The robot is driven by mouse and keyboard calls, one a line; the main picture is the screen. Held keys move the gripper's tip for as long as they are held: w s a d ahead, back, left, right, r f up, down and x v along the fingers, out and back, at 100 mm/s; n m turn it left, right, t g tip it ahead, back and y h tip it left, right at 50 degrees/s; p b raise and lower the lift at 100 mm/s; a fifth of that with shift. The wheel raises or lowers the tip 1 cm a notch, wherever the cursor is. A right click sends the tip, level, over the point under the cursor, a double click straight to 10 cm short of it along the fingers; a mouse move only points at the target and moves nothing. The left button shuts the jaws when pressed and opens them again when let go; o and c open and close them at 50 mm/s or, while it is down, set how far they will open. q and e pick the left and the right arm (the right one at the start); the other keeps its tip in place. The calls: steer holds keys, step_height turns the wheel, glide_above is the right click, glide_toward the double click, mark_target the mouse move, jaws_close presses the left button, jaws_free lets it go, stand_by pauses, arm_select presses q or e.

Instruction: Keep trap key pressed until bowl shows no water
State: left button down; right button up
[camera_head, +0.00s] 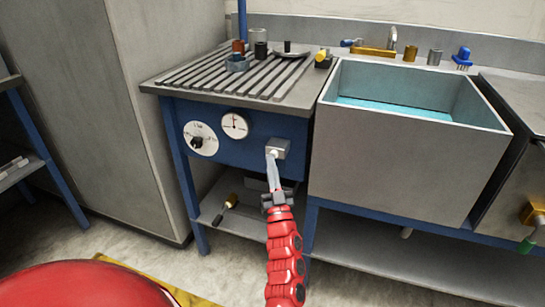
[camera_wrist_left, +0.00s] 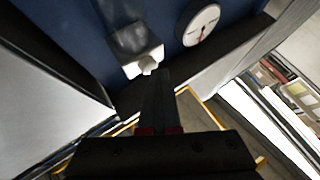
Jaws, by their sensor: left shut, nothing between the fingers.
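The trap key seems to be the small pale button (camera_head: 274,153) on a grey box on the blue front panel. It also shows in the left wrist view (camera_wrist_left: 147,66), sticking out of its box. The bowl looks to be the large grey sink (camera_head: 392,160); blue water (camera_head: 395,109) shows inside it. My left gripper (camera_head: 272,158) is shut and empty, its fingertips close at the button. In the left wrist view the shut fingertips (camera_wrist_left: 160,73) are just beside and below the button; I cannot tell whether they touch it. My right gripper is not in view.
A round gauge (camera_head: 234,125) and a dial with a black knob (camera_head: 200,138) sit left of the button. Cups and small items stand on the ribbed drainboard (camera_head: 190,77). A brass tap (camera_head: 376,52) is behind the sink. A lower shelf (camera_head: 400,265) runs below.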

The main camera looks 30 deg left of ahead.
arm_select(q)
steer(key=shift+s, duration=0.1)
steer(key=shift+s+d+p, duration=0.2)
steer(key=shift+s+p, duration=0.2)
steer(key=shift+s, duration=0.4)
steer(key=s+p, duration=0.1)
steer(key=s, duration=0.1)
steer(key=s+d, duration=0.1)
steer(key=s, duration=0.1)
steer(key=shift+s+d+p, duration=0.1)
steer(key=shift+s+p, duration=0.3)
